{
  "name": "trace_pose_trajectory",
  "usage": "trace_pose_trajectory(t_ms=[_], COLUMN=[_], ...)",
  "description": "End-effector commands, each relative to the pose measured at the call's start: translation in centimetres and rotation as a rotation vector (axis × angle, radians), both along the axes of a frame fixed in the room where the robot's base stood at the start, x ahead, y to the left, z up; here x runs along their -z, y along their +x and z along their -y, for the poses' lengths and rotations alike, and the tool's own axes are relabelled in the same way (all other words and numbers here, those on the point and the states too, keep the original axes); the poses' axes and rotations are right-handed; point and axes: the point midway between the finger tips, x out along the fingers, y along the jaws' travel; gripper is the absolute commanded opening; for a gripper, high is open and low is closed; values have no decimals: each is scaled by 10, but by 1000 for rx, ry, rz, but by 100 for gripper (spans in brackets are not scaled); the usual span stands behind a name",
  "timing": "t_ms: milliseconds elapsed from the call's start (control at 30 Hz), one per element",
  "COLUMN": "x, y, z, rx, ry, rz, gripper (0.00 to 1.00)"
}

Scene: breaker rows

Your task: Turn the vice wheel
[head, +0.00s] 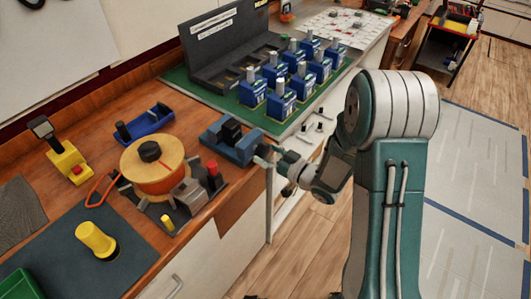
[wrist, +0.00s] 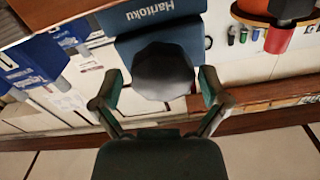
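The blue vice (head: 235,146) sits at the front edge of the wooden bench, with a dark upper part. In the wrist view its blue body (wrist: 165,22), lettered "Haritoku", fills the top middle. The vice wheel (wrist: 162,72) is a dark, faceted round knob facing the wrist camera. My gripper (wrist: 157,84) is open, with one finger on each side of the wheel and a visible gap at each side. In the head view my gripper (head: 268,158) is at the vice's front right side, where the wheel is mostly hidden.
An orange spool (head: 153,168) stands left of the vice near a blue tool (head: 144,124). Several blue boxed units (head: 283,104) stand on a green mat behind. A yellow cup (head: 96,240) is on the dark mat. Open floor (head: 310,225) lies right of the bench.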

Motion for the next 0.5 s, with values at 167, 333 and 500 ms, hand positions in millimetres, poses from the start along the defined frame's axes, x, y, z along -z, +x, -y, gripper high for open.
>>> trace_pose_trajectory(t_ms=[167, 333, 500], x=[0, 0, 0], y=[-1, -1, -11], z=[0, 0, 15], rx=[-1, -2, 2], ry=[1, 2, 2], rz=[-1, -1, -3], gripper=[100, 100, 100])
